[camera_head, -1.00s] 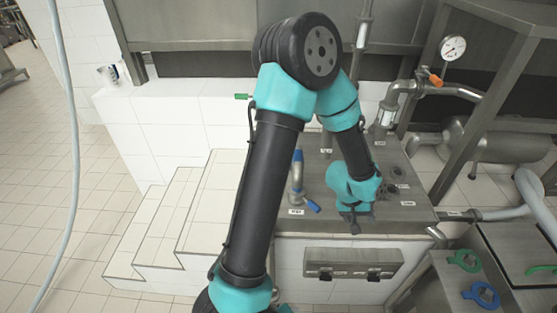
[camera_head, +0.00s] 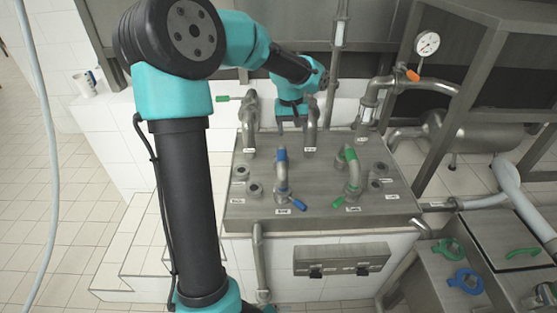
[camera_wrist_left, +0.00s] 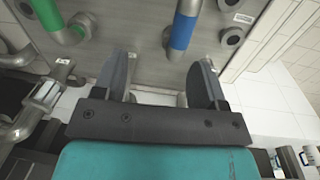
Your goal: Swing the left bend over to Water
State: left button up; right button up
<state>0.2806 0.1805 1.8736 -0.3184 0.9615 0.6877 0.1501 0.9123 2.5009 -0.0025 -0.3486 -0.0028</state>
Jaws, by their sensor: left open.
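The left bend (camera_head: 282,183) is a steel pipe with a blue band and a blue handle, standing upright near the front middle of the steel panel (camera_head: 315,207). In the left wrist view its blue band (camera_wrist_left: 182,33) shows beyond the fingers, apart from them. My left gripper (camera_head: 292,119) is open and empty, above the back of the panel between two upright pipes. Its two spread fingers (camera_wrist_left: 165,80) show in the left wrist view with nothing between them. The small labels on the panel are too small to read. My right gripper is not in view.
A green-banded bend (camera_head: 353,173) stands to the right. Open ports (camera_head: 254,190) lie at the panel's left, others (camera_head: 375,186) at its right. Upright pipes (camera_head: 250,123) stand behind. A gauge (camera_head: 427,43) and piping are at the right.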

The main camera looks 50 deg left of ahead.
aim_at(282, 158)
pick_arm(q)
jog(key=shift+n+g, duration=0.3)
jog(key=s+a+r, duration=0.2)
jog(key=a+r, duration=0.1)
jog(key=shift+r, duration=0.2)
jog(key=shift+f, duration=0.1)
jog(key=f, duration=1.7)
jog(key=shift+w+d+f, duration=0.1)
jog(key=shift+w+f, duration=0.05)
jog(key=shift+w, duration=0.05)
grip_shut()
